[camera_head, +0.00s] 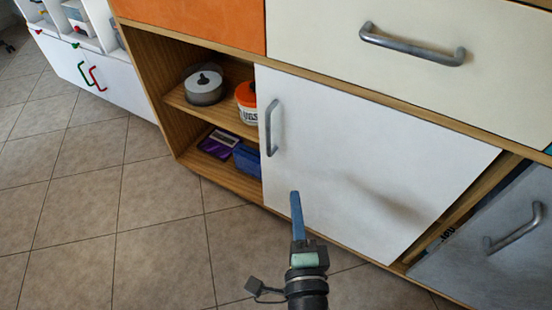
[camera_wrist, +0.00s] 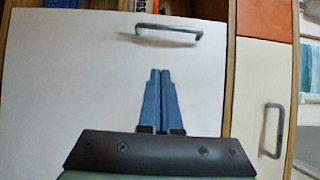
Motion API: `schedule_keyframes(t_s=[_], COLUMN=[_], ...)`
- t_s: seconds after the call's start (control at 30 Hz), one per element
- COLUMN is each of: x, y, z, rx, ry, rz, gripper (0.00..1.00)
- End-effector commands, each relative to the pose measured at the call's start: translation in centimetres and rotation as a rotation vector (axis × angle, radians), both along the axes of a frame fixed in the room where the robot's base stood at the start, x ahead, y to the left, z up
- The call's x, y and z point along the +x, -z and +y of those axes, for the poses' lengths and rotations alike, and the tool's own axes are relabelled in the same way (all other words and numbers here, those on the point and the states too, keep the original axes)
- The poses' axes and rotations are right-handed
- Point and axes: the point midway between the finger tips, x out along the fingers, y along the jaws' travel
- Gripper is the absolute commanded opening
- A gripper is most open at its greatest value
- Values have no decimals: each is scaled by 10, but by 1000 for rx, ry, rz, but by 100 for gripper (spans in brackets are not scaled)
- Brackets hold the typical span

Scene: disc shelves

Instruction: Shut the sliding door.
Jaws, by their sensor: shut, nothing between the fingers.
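The white sliding door (camera_head: 360,160) covers the middle of the low cabinet. An open compartment shows to its left and a narrow gap to its right. Its grey bar handle (camera_head: 271,128) stands upright near the door's left edge. In the wrist view the door (camera_wrist: 70,80) fills much of the picture, with the handle (camera_wrist: 168,35) near the top. My gripper (camera_head: 295,195) has its blue fingers shut and empty in front of the door's lower left part, below and right of the handle. In the wrist view the fingertips (camera_wrist: 160,72) point towards the handle, apart from it.
The open compartment holds a disc spindle (camera_head: 204,84), an orange and white tub (camera_head: 246,100), a purple case (camera_head: 217,144) and a blue box (camera_head: 247,160). A grey door (camera_head: 490,235) is at right, a cream drawer (camera_head: 410,50) above. Tiled floor (camera_head: 90,200) is clear at left.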

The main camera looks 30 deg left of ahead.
Motion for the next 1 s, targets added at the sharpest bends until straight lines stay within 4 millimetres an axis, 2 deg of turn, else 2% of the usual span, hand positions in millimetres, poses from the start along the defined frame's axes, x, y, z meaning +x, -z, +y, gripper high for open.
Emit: schedule_keyframes(t_s=[0.17, 0.6, 0.8, 1.0], x=[16, 85, 88, 90], y=[-2, -2, -1, -2], z=[12, 58, 86, 94], rx=[1, -1, -2, -2], ry=[-3, -3, -3, -1], rz=[-3, -6, -2, -2], gripper=[0, 0, 0, 0])
